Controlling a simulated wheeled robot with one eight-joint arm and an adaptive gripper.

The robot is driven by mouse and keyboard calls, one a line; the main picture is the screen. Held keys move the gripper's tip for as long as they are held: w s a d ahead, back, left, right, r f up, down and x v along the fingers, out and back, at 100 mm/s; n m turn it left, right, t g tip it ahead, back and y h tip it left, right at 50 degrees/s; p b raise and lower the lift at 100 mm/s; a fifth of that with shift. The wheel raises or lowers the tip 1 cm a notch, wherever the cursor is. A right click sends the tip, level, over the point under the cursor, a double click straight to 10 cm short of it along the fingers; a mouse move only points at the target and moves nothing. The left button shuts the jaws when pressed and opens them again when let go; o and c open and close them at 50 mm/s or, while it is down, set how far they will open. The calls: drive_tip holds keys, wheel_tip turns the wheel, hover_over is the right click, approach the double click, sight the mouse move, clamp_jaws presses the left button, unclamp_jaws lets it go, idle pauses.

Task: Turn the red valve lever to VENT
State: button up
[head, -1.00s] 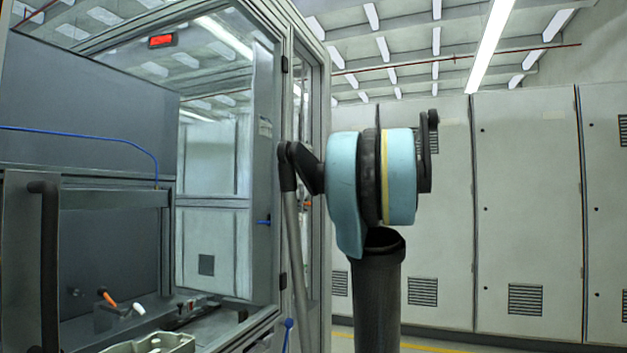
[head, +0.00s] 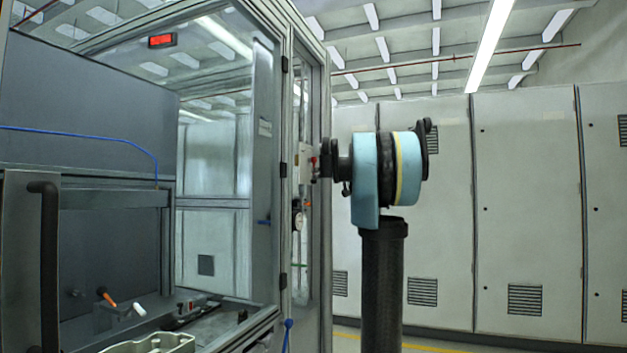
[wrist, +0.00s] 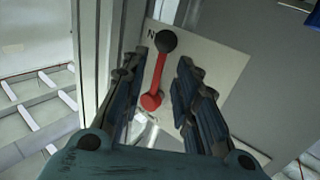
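The red valve lever (wrist: 158,78) is in the wrist view, on a pale plate (wrist: 218,66). It has a black knob (wrist: 167,40) at its upper end and a round red end at the lower left. A letter N shows on the plate left of the knob; the rest of the lettering is hidden. My gripper (wrist: 163,62) is open and empty, with one finger either side of the lever in the picture; I see no contact. In the head view my gripper (head: 325,162) is at the cabinet's right side, close to the small valve plate (head: 305,163).
A round gauge (head: 297,221) is below the valve plate. The glazed cabinet frame (head: 285,60) stands left of my arm. Orange and white handles (head: 107,298) are inside the cabinet.

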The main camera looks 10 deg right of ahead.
drive_tip(key=shift+x, duration=2.7)
clamp_jaws()
